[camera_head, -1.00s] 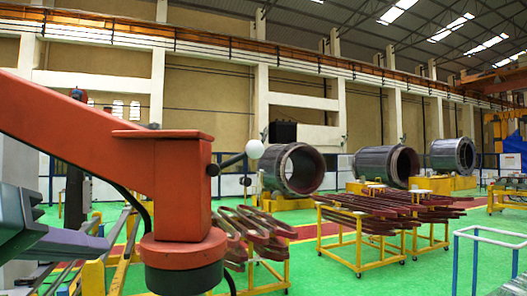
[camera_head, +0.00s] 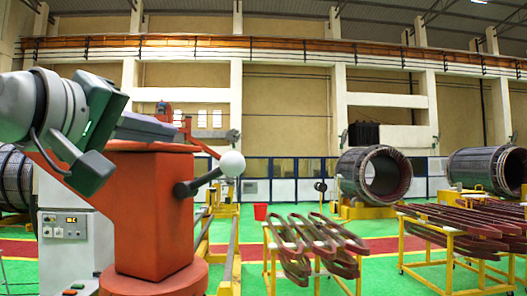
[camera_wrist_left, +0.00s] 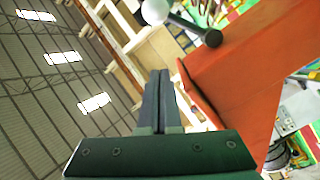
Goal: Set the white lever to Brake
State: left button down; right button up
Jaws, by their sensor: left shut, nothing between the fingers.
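The white lever shows as a white ball knob (camera_head: 232,163) on a short dark rod, sticking out from the right side of an orange machine post (camera_head: 150,215). The rod slants up to the right. The knob also shows at the top of the left wrist view (camera_wrist_left: 155,10), near the orange body (camera_wrist_left: 252,65). My left gripper (camera_head: 176,132) is shut and empty. In the head view its grey fingers overlap the post's top, left of and above the knob, apart from it. In the left wrist view the shut fingertips (camera_wrist_left: 160,73) point up, below the knob. No Brake label is readable.
A grey control box (camera_head: 65,235) with buttons stands left of the post. Yellow rails (camera_head: 203,240) run behind it. A yellow rack of red coils (camera_head: 315,245) stands to the right. Stator cylinders (camera_head: 374,176) stand farther back. The space right of the knob looks free.

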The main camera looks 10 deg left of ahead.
pick_arm(q)
send_over(212, 176)
jog(key=a, duration=0.3)
jog(key=shift+w+d+f, duration=0.1)
jog(key=shift+w+d, duration=0.1)
jog(key=shift+w, duration=0.1)
jog(key=shift+w+d+f, duration=0.15)
jog(key=shift+w+d, duration=0.05)
jog(key=shift+d, duration=0.1)
jog(key=shift+s+d+f, duration=0.9)
jog(key=shift+d+f, duration=0.05)
jog(key=shift+d, duration=0.25)
